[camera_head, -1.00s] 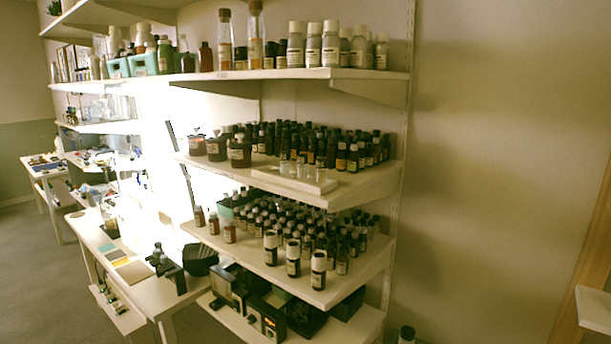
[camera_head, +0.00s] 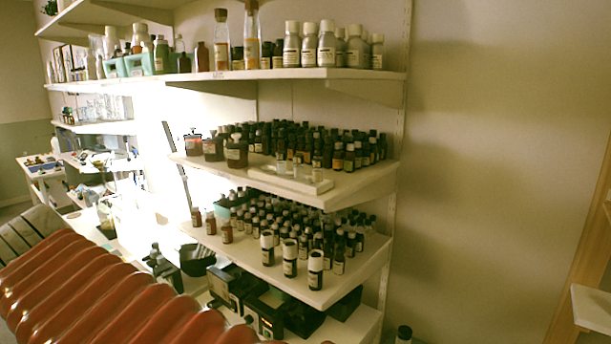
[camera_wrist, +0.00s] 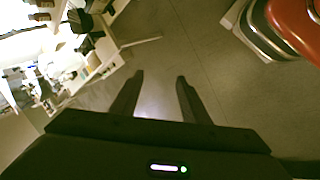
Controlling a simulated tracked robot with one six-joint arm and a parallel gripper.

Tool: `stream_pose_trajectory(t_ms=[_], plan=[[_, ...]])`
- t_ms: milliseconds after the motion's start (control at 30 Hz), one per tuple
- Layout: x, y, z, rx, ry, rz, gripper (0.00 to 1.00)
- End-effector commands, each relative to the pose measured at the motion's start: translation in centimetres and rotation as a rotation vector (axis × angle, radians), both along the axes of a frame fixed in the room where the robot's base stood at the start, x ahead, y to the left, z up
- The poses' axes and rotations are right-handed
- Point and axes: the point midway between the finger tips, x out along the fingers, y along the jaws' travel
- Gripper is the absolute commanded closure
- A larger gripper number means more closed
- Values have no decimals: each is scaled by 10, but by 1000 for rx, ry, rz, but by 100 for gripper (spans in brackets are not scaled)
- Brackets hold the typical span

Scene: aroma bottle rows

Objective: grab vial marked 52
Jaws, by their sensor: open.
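Several small dark vials with pale labels stand in rows on the middle shelf (camera_head: 375,183) and the lower shelf (camera_head: 372,258) in the head view. I cannot read any number on them, so I cannot tell which vial is marked 52. Three larger white-capped vials (camera_head: 289,258) stand at the front edge of the lower shelf. My gripper shows in the wrist view (camera_wrist: 158,88), open and empty, with its two dark fingers apart over the grey floor. It is away from the shelves and touches no vial.
The top shelf (camera_head: 385,74) holds white-capped bottles, corked tubes and teal boxes. A white tray (camera_head: 310,186) with small clear bottles sits on the middle shelf. Dark devices (camera_head: 265,315) stand below. Grey floor (camera_wrist: 215,55) lies open under my gripper.

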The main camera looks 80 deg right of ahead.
Motion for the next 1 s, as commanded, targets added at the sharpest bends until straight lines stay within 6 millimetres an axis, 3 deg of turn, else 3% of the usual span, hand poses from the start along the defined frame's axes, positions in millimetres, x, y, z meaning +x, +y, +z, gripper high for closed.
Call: stream_pose_trajectory(t_ms=[33,267,400,600,800,1000], plan=[[1,-24,16,-64,51,20,58],[-17,-126,88,-318,353,115,58],[-40,-183,133,-415,572,147,58],[-89,-252,196,-460,908,167,58],[-128,-286,238,-424,1139,171,58],[-138,-292,248,-408,1195,175,58]])
